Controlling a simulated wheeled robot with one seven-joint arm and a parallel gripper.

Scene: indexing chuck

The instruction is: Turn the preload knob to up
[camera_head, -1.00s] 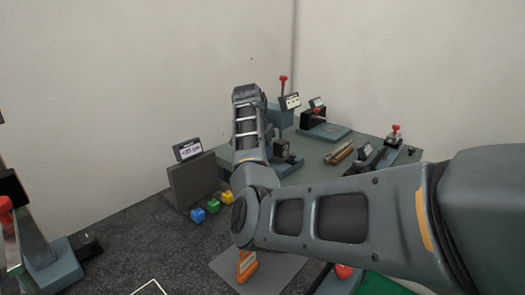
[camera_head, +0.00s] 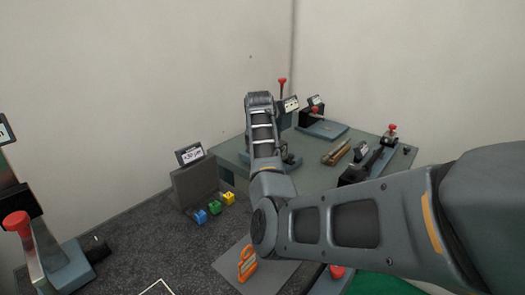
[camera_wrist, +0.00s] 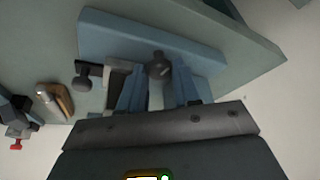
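In the wrist view a blue-grey fixture (camera_wrist: 200,52) shows with a round black knob (camera_wrist: 160,66) at its middle. A second dark knob (camera_wrist: 84,76) sticks out at its left. No label shows which is the preload knob, and I cannot read either knob's direction. In the head view, the back fixture with a red-topped post (camera_head: 282,84) and a small display (camera_head: 291,104) is partly behind my arm.
A grey stand with a display (camera_head: 190,155) is left of the green-grey table (camera_head: 232,152). Blue (camera_head: 200,216), green (camera_head: 215,207) and yellow (camera_head: 229,198) cubes lie before it. An orange object (camera_head: 247,263) lies on a grey mat. A red-knobbed device (camera_head: 16,222) stands at far left.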

